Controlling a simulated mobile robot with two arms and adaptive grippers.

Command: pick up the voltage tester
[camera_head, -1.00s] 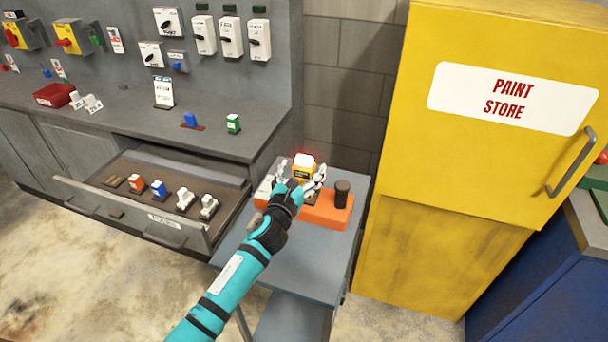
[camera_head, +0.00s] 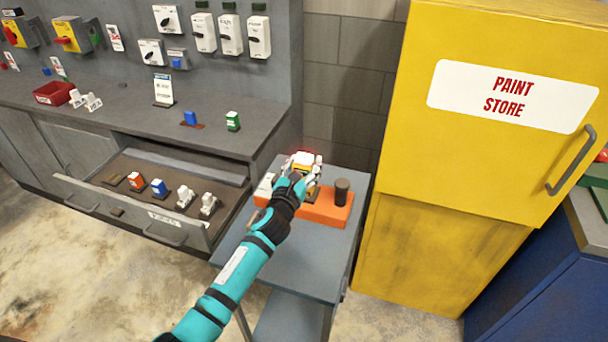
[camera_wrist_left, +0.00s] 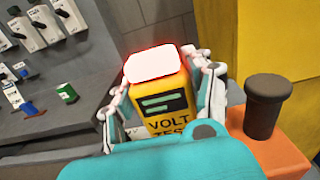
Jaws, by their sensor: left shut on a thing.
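The voltage tester (camera_wrist_left: 162,92) is a yellow block with a white top, a dark display and "VOLT TES" lettering in the left wrist view. It stands upright at the orange tray on the small grey cart. My left gripper (camera_head: 301,172) is shut on it, with one finger along each side. In the head view the tester (camera_head: 303,158) is mostly hidden behind my gripper and wrist. I cannot tell whether its base touches the tray. My right gripper is not in view.
The orange tray (camera_head: 325,212) on the grey cart (camera_head: 285,262) also holds a dark cylinder (camera_head: 342,190) right of the tester. A yellow paint cabinet (camera_head: 470,150) stands close on the right. An open drawer (camera_head: 130,216) with several small parts is on the left.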

